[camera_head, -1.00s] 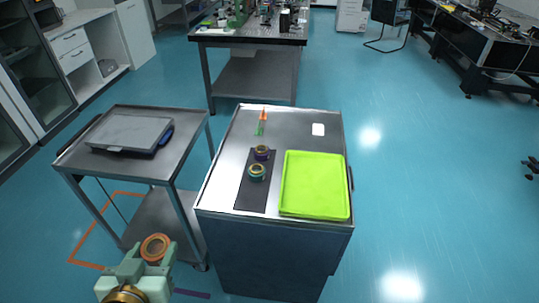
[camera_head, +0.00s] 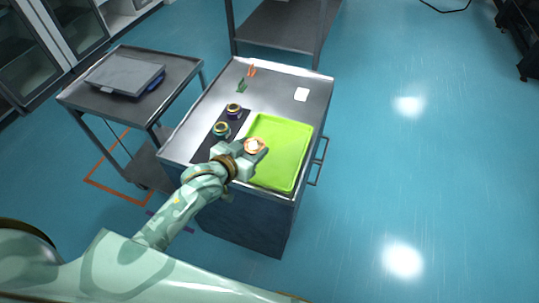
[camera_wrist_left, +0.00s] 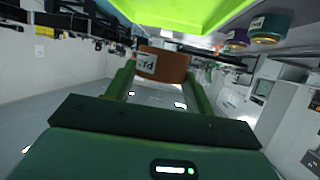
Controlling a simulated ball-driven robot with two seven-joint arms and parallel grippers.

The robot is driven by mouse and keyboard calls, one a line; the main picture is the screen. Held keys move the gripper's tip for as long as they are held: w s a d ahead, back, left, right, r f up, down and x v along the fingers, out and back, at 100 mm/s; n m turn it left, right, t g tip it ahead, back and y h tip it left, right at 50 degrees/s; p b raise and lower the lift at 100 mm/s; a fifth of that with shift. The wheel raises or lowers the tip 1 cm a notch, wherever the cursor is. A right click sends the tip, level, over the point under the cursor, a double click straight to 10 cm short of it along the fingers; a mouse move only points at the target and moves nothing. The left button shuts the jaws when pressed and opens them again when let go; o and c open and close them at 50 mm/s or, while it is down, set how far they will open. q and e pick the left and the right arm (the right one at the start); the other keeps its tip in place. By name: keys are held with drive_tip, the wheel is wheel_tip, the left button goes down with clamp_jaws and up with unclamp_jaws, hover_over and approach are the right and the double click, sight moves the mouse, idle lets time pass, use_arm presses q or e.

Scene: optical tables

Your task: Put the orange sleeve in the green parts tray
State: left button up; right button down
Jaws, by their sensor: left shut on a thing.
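The orange sleeve (camera_head: 255,146) is held between the fingertips of my left gripper (camera_head: 247,150), over the left side of the green parts tray (camera_head: 290,160). In the left wrist view the sleeve (camera_wrist_left: 163,65) sits between the two fingers, with a white label on its side. The tray (camera_wrist_left: 185,14) shows at the top of that view, apart from the sleeve. The tray looks empty in the part I can see; my gripper hides some of its left edge. My right gripper is not in view.
A teal ring (camera_head: 221,129) and a purple ring (camera_head: 233,110) stand on a dark mat (camera_head: 207,147) left of the tray. A second cart (camera_head: 180,70) stands to the left.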

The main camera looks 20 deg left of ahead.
use_arm(q)
drive_tip(key=b, duration=0.2)
hover_over(266, 163)
drive_tip(key=f, duration=0.5)
drive_tip(key=shift+s+f, duration=0.2)
drive_tip(key=shift+f, duration=0.2)
drive_tip(key=shift+w+f, duration=0.15)
wheel_tip(266, 163, down, 4)
drive_tip(key=shift+w+r+b, duration=0.15)
drive_tip(key=shift+r+b, duration=0.05)
drive_tip(key=shift+b, duration=0.8)
drive_tip(key=shift+d, duration=0.1)
drive_tip(key=shift+r, duration=0.1)
drive_tip(key=o, duration=1.1)
